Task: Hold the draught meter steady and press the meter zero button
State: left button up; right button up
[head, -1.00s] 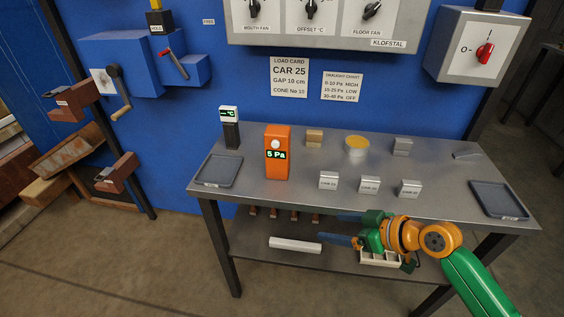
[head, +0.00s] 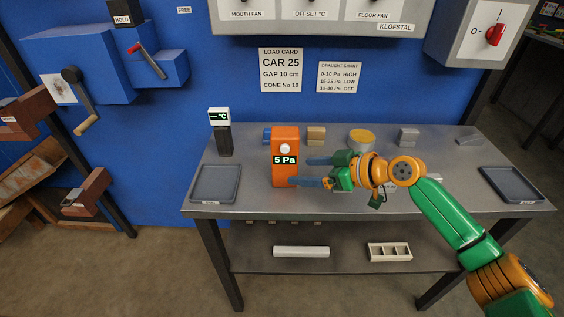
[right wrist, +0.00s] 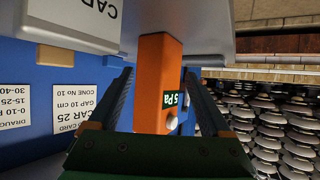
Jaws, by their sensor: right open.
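The draught meter (head: 285,172) is an upright orange block on the table, with a display reading 5 Pa. Its white round zero button (head: 285,149) sits above the display. My right gripper (head: 299,171) is open at the meter's right side, its blue fingers pointing left. The lower finger reaches the front of the meter's right edge. In the right wrist view the meter (right wrist: 155,80) stands between the two open fingers, with the button (right wrist: 171,122) showing; I cannot tell whether either finger touches. My left gripper is out of view.
A small display stand (head: 223,135) and a grey tray (head: 214,183) are left of the meter. A tan block (head: 316,136), a yellow-topped round item (head: 361,138) and grey blocks stand behind my right gripper. A second tray (head: 510,183) is at the right.

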aim_at(288, 171)
jog(key=b+x, duration=0.2)
jog(key=x, duration=0.3)
jog(key=shift+f, duration=0.25)
jog(key=shift+w+a+b, duration=0.2)
jog(key=shift+a+b, duration=0.2)
jog(key=shift+b, duration=0.1)
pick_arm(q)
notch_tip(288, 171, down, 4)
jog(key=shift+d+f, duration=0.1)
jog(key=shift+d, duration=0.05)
pick_arm(e)
grip_shut()
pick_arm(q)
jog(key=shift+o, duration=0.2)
pick_arm(e)
jog(key=shift+o, duration=1.4)
grip_release()
